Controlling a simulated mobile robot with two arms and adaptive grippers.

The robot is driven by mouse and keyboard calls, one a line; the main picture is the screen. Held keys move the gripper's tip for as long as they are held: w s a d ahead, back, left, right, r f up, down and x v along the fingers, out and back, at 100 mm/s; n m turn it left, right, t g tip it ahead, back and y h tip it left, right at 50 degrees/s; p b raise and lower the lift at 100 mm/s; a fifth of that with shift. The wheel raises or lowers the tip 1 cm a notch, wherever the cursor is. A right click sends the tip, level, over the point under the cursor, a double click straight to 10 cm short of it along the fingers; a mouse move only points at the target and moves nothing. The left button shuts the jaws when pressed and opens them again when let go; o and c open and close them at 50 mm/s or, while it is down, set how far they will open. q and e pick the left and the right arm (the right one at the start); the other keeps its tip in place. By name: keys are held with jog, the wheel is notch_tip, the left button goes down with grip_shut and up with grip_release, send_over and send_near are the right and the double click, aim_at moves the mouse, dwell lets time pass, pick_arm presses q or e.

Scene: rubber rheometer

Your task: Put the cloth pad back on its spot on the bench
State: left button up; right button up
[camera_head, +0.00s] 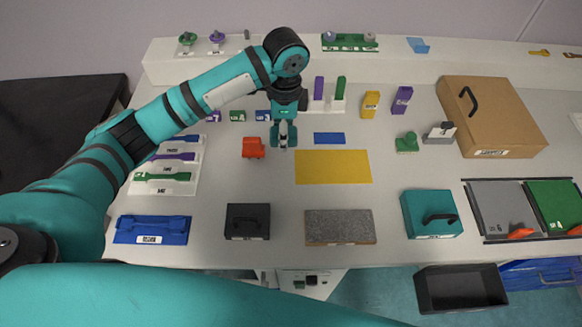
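No item is labelled as the cloth pad. A light blue folded piece (418,45) on the raised back shelf looks most like cloth. A flat dark blue rectangle (329,138) lies on the bench right of my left gripper; I cannot tell whether it is a pad or a marked spot. A larger flat yellow rectangle (333,167) lies just in front of it. My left gripper (283,145) points down over the bench, left of the blue rectangle and apart from it. Its fingers are too small to tell open from shut. My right gripper is out of view.
A red object (253,148) is close to my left gripper. Purple and green upright pieces (329,92) stand behind it. A black box (247,221), a grey granular slab (340,227) and a teal box (431,214) line the front. A brown case (491,116) sits right.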

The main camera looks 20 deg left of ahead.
pick_arm(q)
send_over(283, 165)
notch_tip(283, 165, down, 5)
jog(key=shift+r+p, duration=0.2)
jog(key=shift+p, duration=0.25)
jog(key=shift+f, duration=0.6)
notch_tip(283, 165, down, 3)
jog(key=shift+d+f+p, duration=0.1)
jog(key=shift+p, duration=0.2)
jog(key=shift+f, duration=0.2)
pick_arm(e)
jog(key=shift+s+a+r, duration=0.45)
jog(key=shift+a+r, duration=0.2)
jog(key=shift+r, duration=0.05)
pick_arm(q)
jog(key=shift+f, duration=0.3)
jog(key=o, duration=1)
jog(key=shift+f, duration=0.1)
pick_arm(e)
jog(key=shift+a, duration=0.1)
